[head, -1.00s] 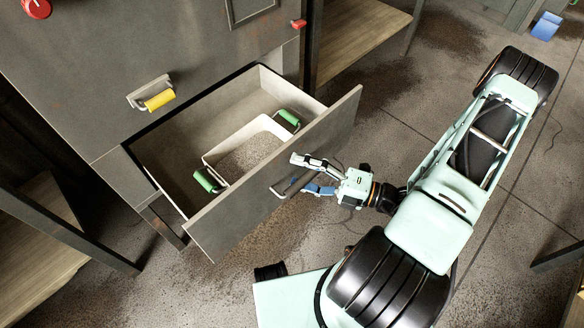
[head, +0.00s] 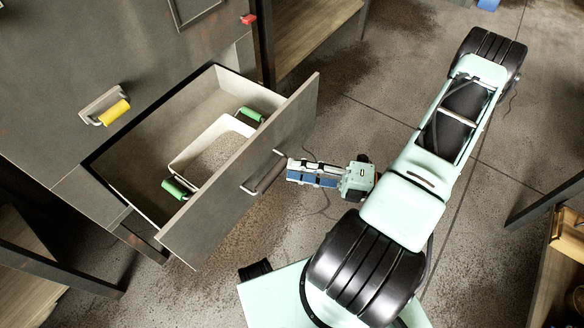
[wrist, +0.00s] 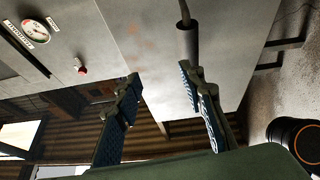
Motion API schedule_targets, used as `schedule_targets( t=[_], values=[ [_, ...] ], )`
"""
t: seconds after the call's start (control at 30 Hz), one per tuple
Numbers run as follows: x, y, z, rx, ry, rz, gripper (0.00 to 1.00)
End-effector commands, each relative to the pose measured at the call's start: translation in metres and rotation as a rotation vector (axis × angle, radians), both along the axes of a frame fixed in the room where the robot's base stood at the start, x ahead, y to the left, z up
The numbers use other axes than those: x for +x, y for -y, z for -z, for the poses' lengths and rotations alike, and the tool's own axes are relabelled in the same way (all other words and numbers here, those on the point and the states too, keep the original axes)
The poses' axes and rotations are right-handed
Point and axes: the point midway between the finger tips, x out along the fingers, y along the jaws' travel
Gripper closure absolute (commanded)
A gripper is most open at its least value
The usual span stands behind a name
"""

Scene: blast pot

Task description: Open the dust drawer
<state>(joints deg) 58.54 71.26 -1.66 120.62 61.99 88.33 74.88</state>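The grey dust drawer (head: 238,192) stands pulled well out of the cabinet in the head view. Its bar handle (head: 265,176) is on the front panel, and one end of it shows in the wrist view (wrist: 188,42). A pale bin with green grips and grey dust (head: 213,150) sits inside the drawer. My gripper (head: 290,171) is just right of the handle, apart from it. In the wrist view my gripper (wrist: 160,80) has its fingers spread with nothing between them.
A yellow-gripped handle (head: 114,112) and a red part (head: 249,19) are on the cabinet front. A dark-legged bench (head: 557,200) stands at right. The concrete floor between drawer and bench is clear except for my arm.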

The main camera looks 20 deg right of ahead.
Motion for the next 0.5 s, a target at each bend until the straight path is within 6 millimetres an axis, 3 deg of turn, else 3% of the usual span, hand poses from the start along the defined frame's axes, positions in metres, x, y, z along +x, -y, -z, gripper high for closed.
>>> schedule_targets(
  t=[0.5],
  values=[
    [-0.0066, 0.0087, 0.0032, 0.002, -0.003, -0.001, 0.63]
  ],
)
